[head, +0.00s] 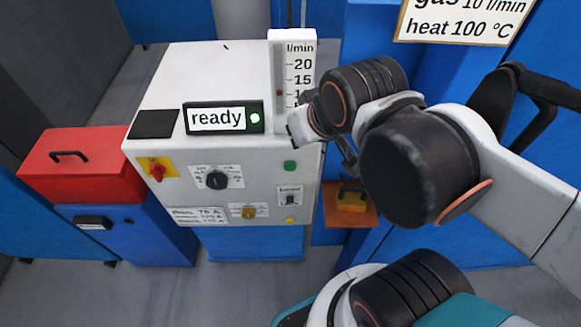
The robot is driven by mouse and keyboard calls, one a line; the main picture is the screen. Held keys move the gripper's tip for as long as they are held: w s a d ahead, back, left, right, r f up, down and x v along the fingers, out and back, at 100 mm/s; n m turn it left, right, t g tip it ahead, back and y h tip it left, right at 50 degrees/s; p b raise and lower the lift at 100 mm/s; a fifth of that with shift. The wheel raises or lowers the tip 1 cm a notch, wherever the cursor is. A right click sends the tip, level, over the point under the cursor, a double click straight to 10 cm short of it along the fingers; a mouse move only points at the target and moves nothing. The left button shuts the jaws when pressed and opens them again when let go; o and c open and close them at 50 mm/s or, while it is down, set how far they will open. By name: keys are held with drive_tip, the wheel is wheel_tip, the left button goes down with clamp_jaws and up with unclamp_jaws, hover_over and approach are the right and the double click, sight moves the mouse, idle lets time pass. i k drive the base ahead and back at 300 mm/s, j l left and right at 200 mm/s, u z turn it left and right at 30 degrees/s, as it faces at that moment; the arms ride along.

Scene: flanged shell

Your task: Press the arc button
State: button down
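A white control cabinet (240,205) stands left of centre, with its sloping top and front panel in view. My gripper (346,154) is mostly hidden behind my own arm, right of the panel and the green button. Only a dark part of it shows, apart from the button in the picture. I cannot tell whether its fingers are open or shut.
The panel also bears a red switch on yellow (158,170), a black knob (217,180), a small dark switch (290,199) and a yellow part (249,211). A "ready" display (224,117) with a lit green lamp and a flow gauge (293,75) stand on top. A red box (75,180) is left.

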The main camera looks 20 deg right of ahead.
sight(289, 165)
drive_tip(key=k+j+z, duration=0.15)
drive_tip(key=k+z, duration=0.2)
drive_tip(key=k, duration=0.25)
drive_tip(key=k+z, duration=0.4)
drive_tip(key=k, duration=0.25)
